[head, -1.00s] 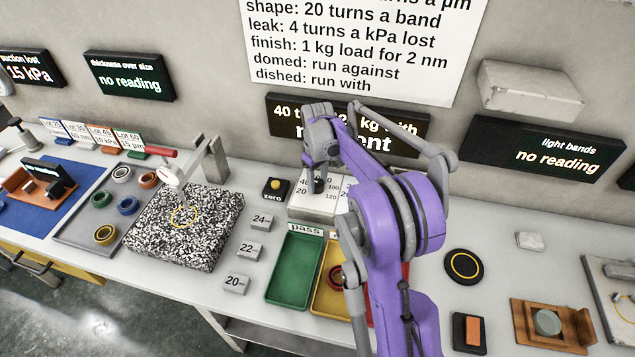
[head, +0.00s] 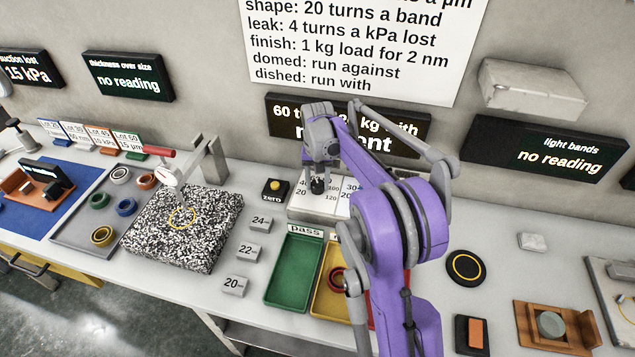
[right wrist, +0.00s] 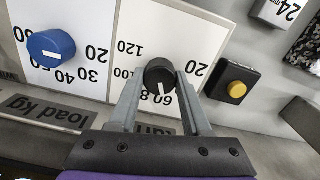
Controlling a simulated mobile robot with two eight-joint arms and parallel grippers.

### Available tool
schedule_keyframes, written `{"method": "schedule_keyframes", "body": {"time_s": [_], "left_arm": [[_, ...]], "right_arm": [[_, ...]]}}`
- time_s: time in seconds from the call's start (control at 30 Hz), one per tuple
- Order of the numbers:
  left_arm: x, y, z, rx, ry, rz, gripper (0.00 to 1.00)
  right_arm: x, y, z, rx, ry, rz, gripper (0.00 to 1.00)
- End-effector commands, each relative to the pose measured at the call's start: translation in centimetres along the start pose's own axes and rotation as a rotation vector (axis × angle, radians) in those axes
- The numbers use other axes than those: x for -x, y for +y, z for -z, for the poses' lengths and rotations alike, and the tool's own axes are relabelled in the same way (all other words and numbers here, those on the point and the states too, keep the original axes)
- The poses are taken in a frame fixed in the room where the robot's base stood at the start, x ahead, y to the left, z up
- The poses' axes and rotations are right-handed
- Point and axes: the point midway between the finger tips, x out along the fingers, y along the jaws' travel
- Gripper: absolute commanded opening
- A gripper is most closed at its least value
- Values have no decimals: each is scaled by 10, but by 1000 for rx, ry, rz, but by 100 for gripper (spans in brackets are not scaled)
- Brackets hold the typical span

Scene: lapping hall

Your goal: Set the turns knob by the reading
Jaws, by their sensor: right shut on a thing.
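The turns knob is a black round knob with a white mark (right wrist: 160,77) in the right wrist view, on a white dial face. Its mark points toward the 60 and 80 figures. My right gripper (head: 318,176) is shut on the knob from both sides. The dial box (head: 322,207) stands at the back of the bench, partly behind my arm. The wall display (head: 285,116) starts with "60"; my arm covers part of its text. The suction lost display (head: 28,70) shows 15 kPa. The wall sheet (head: 350,45) says leak: 4 turns a kPa lost. My left gripper is not in view.
A blue load knob (right wrist: 50,48) sits beside the turns knob. The black zero box with a yellow button (head: 275,190) is on its other side. Green (head: 292,275) and yellow trays lie in front. A speckled block (head: 190,230) stands left.

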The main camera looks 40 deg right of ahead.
Motion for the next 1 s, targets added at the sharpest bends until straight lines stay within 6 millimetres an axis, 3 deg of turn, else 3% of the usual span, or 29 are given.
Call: {"method": "schedule_keyframes", "body": {"time_s": [0.7,0.73,0.9,1.0], "left_arm": [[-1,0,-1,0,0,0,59],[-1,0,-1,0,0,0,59],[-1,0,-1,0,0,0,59],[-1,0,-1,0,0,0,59]], "right_arm": [[0,0,0,-79,1,0,0],[0,0,0,-79,1,0,50],[0,0,0,-79,1,0,78],[0,0,0,-78,0,0,78]]}}
